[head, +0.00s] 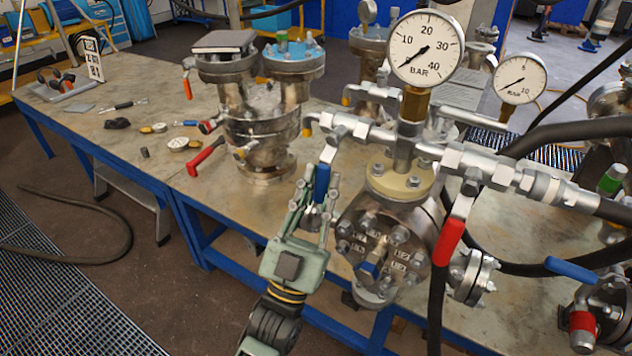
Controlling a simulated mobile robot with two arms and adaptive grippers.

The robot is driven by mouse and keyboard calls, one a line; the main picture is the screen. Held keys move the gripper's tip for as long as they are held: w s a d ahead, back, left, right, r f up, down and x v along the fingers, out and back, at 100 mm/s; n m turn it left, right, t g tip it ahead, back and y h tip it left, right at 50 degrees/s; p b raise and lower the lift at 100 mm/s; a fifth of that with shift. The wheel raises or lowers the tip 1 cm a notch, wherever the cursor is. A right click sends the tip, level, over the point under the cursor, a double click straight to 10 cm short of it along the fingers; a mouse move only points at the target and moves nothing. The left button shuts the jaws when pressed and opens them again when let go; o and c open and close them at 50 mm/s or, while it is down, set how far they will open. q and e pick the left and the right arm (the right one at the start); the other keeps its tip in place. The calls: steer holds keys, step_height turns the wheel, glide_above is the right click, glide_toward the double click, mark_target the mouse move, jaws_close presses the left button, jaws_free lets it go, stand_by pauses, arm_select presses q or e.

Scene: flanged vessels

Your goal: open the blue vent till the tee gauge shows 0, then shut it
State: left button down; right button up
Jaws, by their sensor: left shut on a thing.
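The blue vent handle (322,176) hangs down from the left end of the silver tee pipework (371,133). My left gripper (319,193) reaches up from below and is shut on this handle, a finger on either side. The large round tee gauge (426,48), marked in BAR up to 40, stands on a brass stem above the pipework. Its needle points to the lower left, below the 10, near the low end of the scale. The valve's inner position cannot be seen. My right gripper is not in view.
A red lever (448,242) hangs right of the flanged vessel (384,240). A smaller gauge (519,78) stands behind. Black hoses (560,132) crowd the right. Another vessel (262,130) stands to the left on the bench (150,85), with loose tools beyond it.

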arm_select(q)
steer(key=shift+s+d+f+n+t+y, duration=0.15)
steer(key=shift+d+n+t+y, duration=0.1)
steer(key=shift+n+y, duration=0.45)
steer(key=shift+s+d+r+n+t+y, duration=0.1)
steer(key=shift+d+n+t+y, duration=0.15)
steer(key=shift+n+y, duration=0.45)
steer(key=c, duration=1.6)
jaws_free()
steer(key=shift+s, duration=0.1)
steer(key=v, duration=1.2)
